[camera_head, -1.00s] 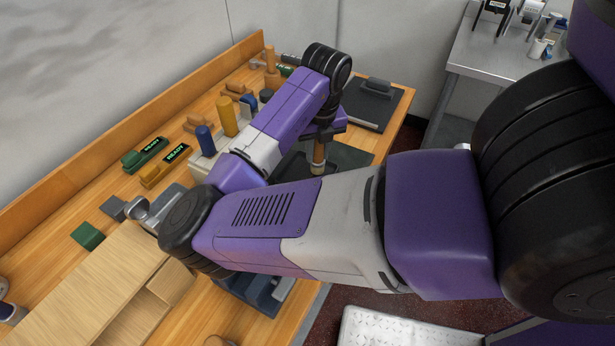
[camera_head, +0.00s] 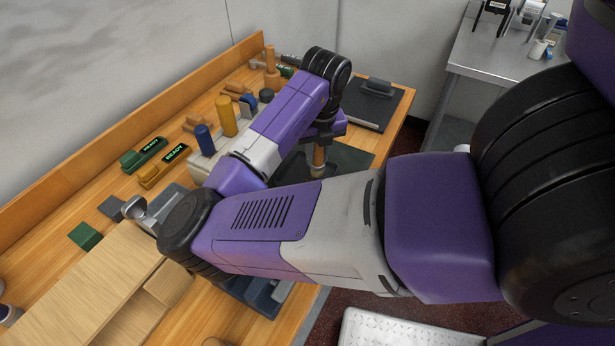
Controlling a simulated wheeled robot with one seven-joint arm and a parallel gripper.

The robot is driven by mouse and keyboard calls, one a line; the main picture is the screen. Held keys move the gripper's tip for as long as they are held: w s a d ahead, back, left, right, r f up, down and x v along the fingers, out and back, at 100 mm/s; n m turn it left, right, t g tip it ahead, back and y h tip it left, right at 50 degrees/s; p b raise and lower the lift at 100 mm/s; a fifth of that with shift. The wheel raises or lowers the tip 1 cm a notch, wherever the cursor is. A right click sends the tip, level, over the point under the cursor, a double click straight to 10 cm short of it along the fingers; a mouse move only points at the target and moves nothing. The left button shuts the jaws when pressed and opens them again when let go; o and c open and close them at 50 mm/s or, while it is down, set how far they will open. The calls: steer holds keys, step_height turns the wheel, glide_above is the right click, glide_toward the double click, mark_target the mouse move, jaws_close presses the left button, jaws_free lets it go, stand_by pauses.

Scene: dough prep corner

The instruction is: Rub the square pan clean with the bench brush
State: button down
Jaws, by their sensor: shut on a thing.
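My gripper (camera_head: 322,138) points down beyond my bent forearm, shut on the bench brush (camera_head: 319,156). The brush stands about upright, with a tan wooden handle and a paler lower end. Its lower end is over the dark square pan (camera_head: 352,159) and seems to touch it, though I cannot tell for sure. The pan lies on the wooden bench near its right edge. My arm hides the pan's left and near parts.
A dark slab with a grip (camera_head: 373,106) lies behind the pan. A yellow cylinder (camera_head: 226,116) and a blue one (camera_head: 205,139) stand left of my forearm. A steel table (camera_head: 500,60) stands at back right.

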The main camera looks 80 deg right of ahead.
steer(key=shift+w+a+b, duration=0.2)
steer(key=shift+a, duration=0.7)
steer(key=shift+w+a+b, duration=0.2)
steer(key=shift+w+a, duration=0.05)
steer(key=shift+a, duration=0.6)
steer(key=shift+w+a+b, duration=0.2)
steer(key=shift+a, duration=0.7)
steer(key=shift+s+d+p, duration=0.15)
steer(key=shift+s+d, duration=0.05)
steer(key=shift+d, duration=0.7)
steer(key=shift+s+d+p, duration=0.1)
steer(key=shift+s+d, duration=0.15)
steer(key=shift+d, duration=0.6)
steer(key=shift+s+d+p, duration=0.15)
steer(key=shift+s+d, duration=0.05)
steer(key=shift+d, duration=0.7)
steer(key=shift+r+p, duration=0.45)
steer(key=shift+r, duration=0.15)
step_height(320, 180, up, 7)
steer(key=p, duration=0.5)
